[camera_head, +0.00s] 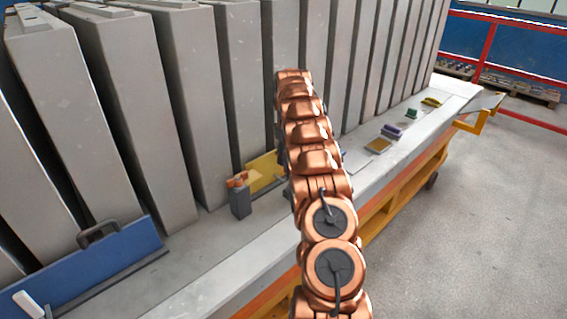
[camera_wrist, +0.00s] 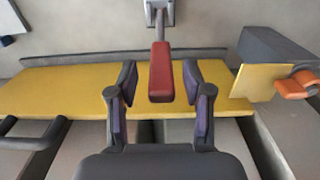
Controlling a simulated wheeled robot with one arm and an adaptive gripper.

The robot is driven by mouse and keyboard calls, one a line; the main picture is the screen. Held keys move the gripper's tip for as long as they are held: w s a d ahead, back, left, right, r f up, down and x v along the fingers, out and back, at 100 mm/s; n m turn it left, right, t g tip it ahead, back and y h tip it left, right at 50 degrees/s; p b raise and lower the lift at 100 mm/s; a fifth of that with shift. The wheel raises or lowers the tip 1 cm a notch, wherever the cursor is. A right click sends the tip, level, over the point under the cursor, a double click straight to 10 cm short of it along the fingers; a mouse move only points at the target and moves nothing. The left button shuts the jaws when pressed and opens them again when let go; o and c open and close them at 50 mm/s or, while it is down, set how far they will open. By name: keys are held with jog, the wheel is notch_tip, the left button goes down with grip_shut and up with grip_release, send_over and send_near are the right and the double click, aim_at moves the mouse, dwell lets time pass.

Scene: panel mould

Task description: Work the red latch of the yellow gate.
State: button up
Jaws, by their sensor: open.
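The yellow gate (camera_wrist: 62,92) runs as a long flat panel across the wrist view. The red latch (camera_wrist: 161,74) is a red grip on a grey rod that comes from a metal mount (camera_wrist: 160,12) at the top. My gripper (camera_wrist: 159,80) is open, with one dark finger on each side of the red grip. Gaps show between both fingers and the grip. In the head view a yellow piece (camera_head: 264,168) shows left of my arm, which hides my gripper and the latch.
A dark grey block (camera_head: 240,203) with an orange top stands left of my arm. Tall grey panels (camera_head: 165,90) line the back. A blue panel (camera_head: 100,262) with a black handle is at lower left. Small coloured items (camera_head: 391,131) lie on the ledge to the right.

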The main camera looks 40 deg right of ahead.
jog(key=shift+a+f+p, duration=0.1)
jog(key=shift+f+p, duration=0.3)
jog(key=shift+f, duration=1.1)
jog(key=shift+c, duration=0.2)
grip_shut()
